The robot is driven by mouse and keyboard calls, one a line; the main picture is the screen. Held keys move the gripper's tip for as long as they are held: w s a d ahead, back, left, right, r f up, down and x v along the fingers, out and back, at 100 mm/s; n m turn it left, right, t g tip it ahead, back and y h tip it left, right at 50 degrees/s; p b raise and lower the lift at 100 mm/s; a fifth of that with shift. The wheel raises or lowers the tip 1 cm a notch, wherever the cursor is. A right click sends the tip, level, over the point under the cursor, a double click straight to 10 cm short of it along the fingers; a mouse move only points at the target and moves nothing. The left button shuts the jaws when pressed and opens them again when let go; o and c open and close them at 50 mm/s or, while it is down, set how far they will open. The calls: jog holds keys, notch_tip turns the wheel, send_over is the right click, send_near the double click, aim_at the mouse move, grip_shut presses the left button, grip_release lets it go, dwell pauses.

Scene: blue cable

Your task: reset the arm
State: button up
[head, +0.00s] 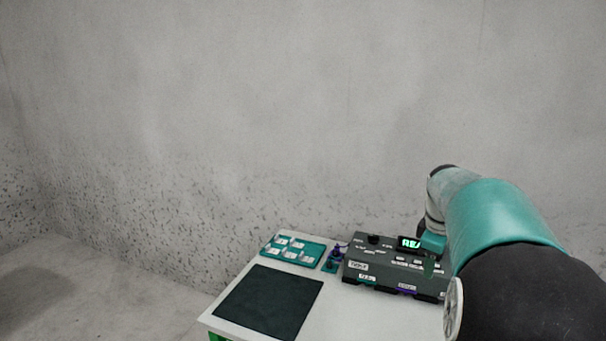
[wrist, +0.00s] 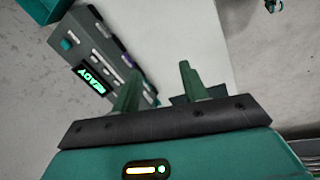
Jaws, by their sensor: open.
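My gripper (wrist: 158,86) shows in the wrist view with its two green fingers apart and nothing between them. The dark grey device (wrist: 112,62) with a lit green READY display lies to the left of the fingers and partly behind the left one. In the head view my teal and black arm reaches in from the right, and its end is over the right part of the device (head: 385,277). The arm hides that side of the device and most of the gripper. I cannot make out a blue cable for certain.
A white table (head: 337,310) carries a black mat (head: 268,302) at the front left. A teal tray (head: 266,252) with several white pieces stands behind it. A small purple and teal item (head: 336,257) stands between tray and device. A speckled wall rises behind.

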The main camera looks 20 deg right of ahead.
jog(key=s+a+r+m+t, duration=0.1)
jog(key=s+a, duration=0.1)
jog(key=a, duration=1)
jog(key=s+a+r+m+t, duration=0.1)
jog(key=a+r+m, duration=0.1)
jog(key=a, duration=1)
jog(key=s+a+f+m+t+y, duration=0.2)
jog(key=s+a+f, duration=0.2)
jog(key=s+a, duration=0.5)
jog(key=a, duration=0.3)
jog(key=shift+s+a+f, duration=0.25)
jog(key=shift+a+f, duration=0.1)
jog(key=shift+f, duration=0.05)
jog(key=shift+c, duration=0.8)
jog(key=shift+d, duration=0.1)
